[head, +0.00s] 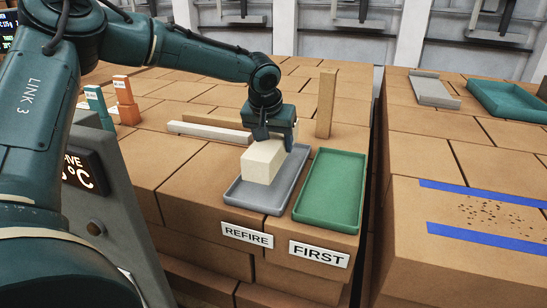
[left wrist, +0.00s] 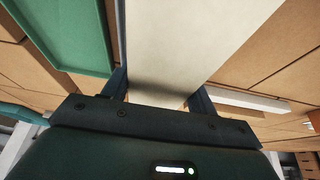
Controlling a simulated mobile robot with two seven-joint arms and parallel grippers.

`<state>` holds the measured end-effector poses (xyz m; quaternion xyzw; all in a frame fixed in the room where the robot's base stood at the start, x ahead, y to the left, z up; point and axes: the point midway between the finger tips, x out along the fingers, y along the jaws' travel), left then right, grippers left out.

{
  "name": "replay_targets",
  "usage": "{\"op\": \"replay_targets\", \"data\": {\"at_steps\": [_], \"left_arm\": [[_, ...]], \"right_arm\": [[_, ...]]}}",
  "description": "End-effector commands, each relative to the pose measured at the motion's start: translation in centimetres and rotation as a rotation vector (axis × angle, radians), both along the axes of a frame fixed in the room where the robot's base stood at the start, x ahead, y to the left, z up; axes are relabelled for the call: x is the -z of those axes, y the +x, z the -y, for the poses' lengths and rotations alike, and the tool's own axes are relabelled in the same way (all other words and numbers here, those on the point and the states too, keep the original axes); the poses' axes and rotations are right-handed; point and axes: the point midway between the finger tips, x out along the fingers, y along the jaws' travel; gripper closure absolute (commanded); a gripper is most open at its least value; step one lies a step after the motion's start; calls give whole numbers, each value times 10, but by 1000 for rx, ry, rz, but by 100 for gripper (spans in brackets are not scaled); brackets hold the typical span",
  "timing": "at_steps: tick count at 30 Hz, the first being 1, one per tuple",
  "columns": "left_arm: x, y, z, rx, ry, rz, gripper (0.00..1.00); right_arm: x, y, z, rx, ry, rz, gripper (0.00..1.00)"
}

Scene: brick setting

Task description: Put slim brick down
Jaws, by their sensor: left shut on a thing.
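My left gripper (head: 272,135) is shut on a cream slim brick (head: 262,165). The brick is at or just over the grey tray (head: 236,196), which has a REFIRE label on the front below it. I cannot tell whether the brick touches the tray floor. In the left wrist view the brick (left wrist: 195,45) extends away between the fingers of the left gripper (left wrist: 160,90). My right gripper is not in view.
A green tray (head: 329,218) labelled FIRST stands empty just right of the grey tray. A tall tan brick (head: 326,103) stands upright behind it. A long pale bar (head: 208,132) lies behind the grey tray. A gap separates this brick surface from another at right.

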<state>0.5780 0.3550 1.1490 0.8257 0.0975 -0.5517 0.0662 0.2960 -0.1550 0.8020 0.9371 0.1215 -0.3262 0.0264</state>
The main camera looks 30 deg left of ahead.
Motion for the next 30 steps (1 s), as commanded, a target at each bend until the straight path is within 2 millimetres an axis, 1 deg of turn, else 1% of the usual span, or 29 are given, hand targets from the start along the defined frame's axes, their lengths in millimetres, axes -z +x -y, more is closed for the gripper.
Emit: {"op": "replay_targets", "data": {"at_steps": [5, 9, 12, 15, 23, 24, 30], "left_arm": [[13, 1, 0, 0, 1, 5, 85], [32, 1, 0, 0, 1, 3, 85], [43, 1, 0, 0, 1, 5, 85], [46, 2, 1, 0, -1, 7, 85], [48, 2, 0, 0, -1, 7, 85], [49, 1, 0, -1, 0, 3, 39], [49, 0, 0, -1, 0, 3, 22]], "right_arm": [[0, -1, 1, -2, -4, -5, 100], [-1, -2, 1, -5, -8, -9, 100], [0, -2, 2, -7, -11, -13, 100], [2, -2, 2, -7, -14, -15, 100], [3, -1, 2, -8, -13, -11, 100], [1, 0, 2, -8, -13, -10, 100], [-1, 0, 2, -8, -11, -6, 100]]}}
